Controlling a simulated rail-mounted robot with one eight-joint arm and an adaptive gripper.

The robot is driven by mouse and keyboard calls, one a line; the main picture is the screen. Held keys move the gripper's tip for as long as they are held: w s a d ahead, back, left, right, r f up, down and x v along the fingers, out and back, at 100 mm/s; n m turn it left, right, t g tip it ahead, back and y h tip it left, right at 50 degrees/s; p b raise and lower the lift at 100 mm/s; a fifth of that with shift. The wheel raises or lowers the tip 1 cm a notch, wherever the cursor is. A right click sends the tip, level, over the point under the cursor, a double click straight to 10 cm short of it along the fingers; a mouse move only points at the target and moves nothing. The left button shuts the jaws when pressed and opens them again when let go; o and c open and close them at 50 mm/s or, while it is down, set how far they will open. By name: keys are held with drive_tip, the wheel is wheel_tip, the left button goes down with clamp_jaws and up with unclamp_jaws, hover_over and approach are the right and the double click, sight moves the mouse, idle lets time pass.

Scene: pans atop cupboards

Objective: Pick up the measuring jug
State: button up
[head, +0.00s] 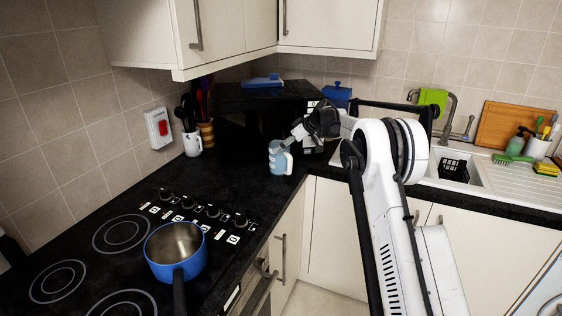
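The measuring jug (278,160) is a small pale blue-grey jug with a white handle on its right. It stands upright on the black worktop near the inner corner, close to the front edge. My gripper (293,138) is just above and to the right of the jug, reaching in from the right with its fingers by the rim and handle. The fingers are small and dark here, so I cannot tell whether they touch the jug or how far apart they are.
A blue saucepan (176,252) sits on the hob at the front left. The sink (455,170) is right. Wall cupboards (235,30) hang above.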

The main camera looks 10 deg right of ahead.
drive_tip(key=shift+p+x, duration=0.45)
drive_tip(key=shift+x, duration=2.2)
drive_tip(key=shift+d+f, duration=0.1)
drive_tip(key=shift+c, duration=0.3)
drive_tip(key=c, duration=1.7)
drive_tip(key=shift+c, duration=0.4)
drive_tip(key=shift+r, duration=0.2)
